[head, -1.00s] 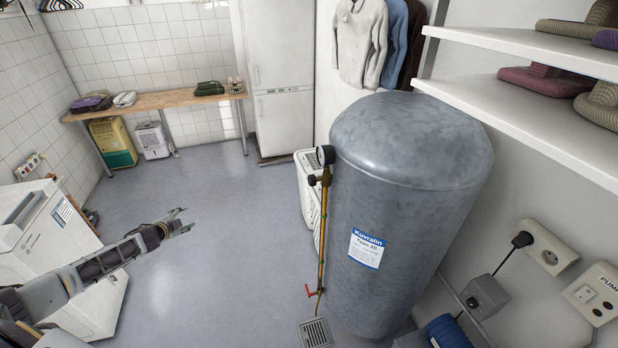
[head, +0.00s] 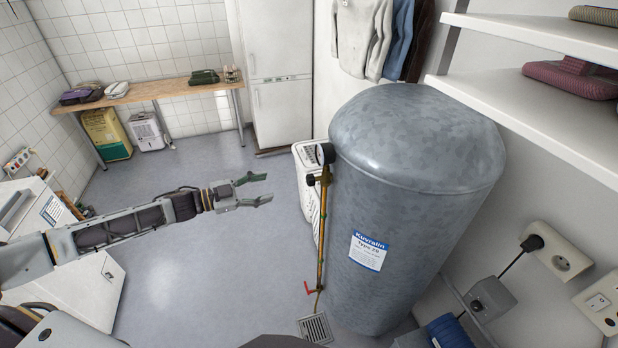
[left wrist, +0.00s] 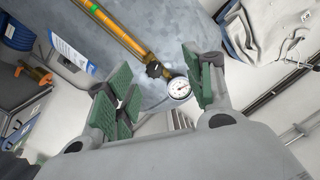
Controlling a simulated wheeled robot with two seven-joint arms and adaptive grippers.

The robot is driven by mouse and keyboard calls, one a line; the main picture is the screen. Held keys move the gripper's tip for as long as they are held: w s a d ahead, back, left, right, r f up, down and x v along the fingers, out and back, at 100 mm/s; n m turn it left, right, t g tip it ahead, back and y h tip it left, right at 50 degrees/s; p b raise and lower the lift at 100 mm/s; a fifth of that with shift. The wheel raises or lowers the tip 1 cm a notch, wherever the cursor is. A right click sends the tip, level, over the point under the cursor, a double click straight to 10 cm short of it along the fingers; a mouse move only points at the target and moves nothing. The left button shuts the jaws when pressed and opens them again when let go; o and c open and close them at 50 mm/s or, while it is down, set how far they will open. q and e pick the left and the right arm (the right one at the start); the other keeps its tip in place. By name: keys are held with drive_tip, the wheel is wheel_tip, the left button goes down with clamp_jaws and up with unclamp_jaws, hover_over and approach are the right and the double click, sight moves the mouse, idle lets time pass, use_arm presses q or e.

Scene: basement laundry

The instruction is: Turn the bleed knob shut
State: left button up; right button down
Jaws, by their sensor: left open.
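A brass pipe (head: 323,225) stands upright along the left side of the grey tank (head: 410,230). A small dark knob (head: 312,180) sticks out near the pipe's top, just below a round gauge (head: 325,154). The knob also shows in the left wrist view (left wrist: 154,70), beside the white-faced gauge (left wrist: 178,88). A red lever (head: 309,288) sits at the pipe's foot. My left gripper (head: 266,188) is open and empty, left of the knob and apart from it, fingers pointing toward it. In the left wrist view, knob and gauge appear between its green finger pads. My right gripper is out of view.
A white ribbed container (head: 306,190) stands behind the pipe. A floor drain (head: 315,328) lies below it. White shelves (head: 530,85), sockets (head: 558,252) and a switch are on the right. A white appliance (head: 75,275) stands at left. The middle floor is clear.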

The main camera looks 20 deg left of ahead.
sight(307, 180)
use_arm(q)
drive_tip(key=shift+s+d+r+n+g+h, duration=0.6)
drive_tip(key=shift+s+d+r+h, duration=0.2)
drive_tip(key=shift+s+h, duration=0.25)
drive_tip(key=shift+w+d, duration=0.1)
drive_tip(key=shift+p+x, duration=1.15)
drive_tip(key=shift+x, duration=5.6)
drive_tip(key=shift+c, duration=0.3)
drive_tip(key=c, duration=1)
